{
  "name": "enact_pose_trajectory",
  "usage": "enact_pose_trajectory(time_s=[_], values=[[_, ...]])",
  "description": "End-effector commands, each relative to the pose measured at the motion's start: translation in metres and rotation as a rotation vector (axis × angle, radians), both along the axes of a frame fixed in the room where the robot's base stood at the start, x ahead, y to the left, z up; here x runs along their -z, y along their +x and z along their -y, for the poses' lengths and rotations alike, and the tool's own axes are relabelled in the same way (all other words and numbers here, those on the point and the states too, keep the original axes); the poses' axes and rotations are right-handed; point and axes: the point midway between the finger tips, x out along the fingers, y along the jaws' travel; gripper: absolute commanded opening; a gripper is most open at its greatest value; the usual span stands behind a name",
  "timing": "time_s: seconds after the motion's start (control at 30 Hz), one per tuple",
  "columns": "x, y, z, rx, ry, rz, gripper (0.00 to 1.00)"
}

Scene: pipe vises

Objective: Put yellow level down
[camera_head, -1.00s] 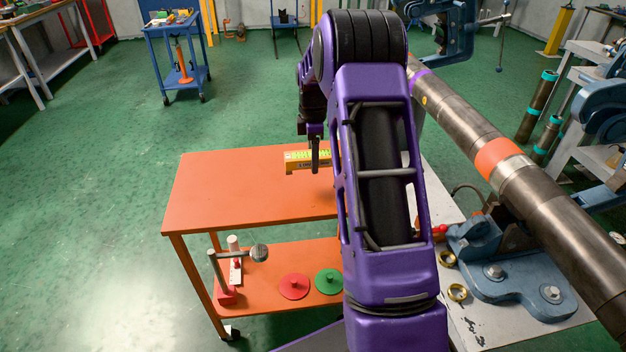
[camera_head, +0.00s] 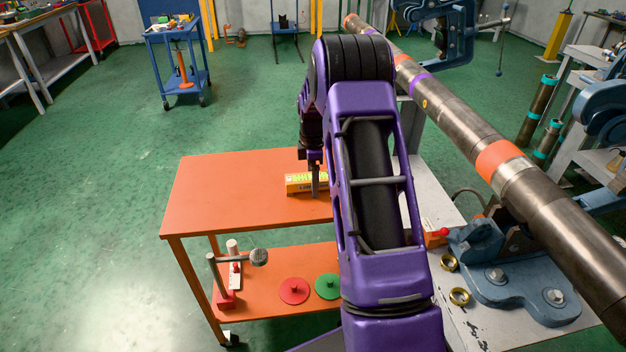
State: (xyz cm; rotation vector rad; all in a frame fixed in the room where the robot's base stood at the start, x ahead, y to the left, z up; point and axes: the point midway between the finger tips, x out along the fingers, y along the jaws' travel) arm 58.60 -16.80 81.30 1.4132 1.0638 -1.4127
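The yellow level (camera_head: 299,184) is a short yellow bar with a green top strip. It is at the right part of the orange cart's top shelf (camera_head: 225,195), low at or just above the surface; I cannot tell whether it touches. My gripper (camera_head: 315,185) points down at the level, with a dark finger in front of its side. It appears shut on the level; the other finger is hidden. My purple arm covers the level's right end and the right part of the cart.
The cart's lower shelf holds a red disc (camera_head: 293,290), a green disc (camera_head: 328,286) and a red-based stand (camera_head: 226,280). A long steel pipe (camera_head: 480,145) and a blue vise (camera_head: 520,275) are on the right. The left of the cart top is clear.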

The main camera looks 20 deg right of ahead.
Motion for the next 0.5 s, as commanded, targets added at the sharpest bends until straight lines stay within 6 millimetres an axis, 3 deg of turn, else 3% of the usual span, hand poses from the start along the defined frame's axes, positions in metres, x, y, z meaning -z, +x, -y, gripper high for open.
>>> enact_pose_trajectory(time_s=[0.33,0.5], values=[[-0.002,0.0,0.0,0.0,0.0,0.0,0.9],[-0.021,0.001,0.0,0.0,-0.001,0.004,0.9]])
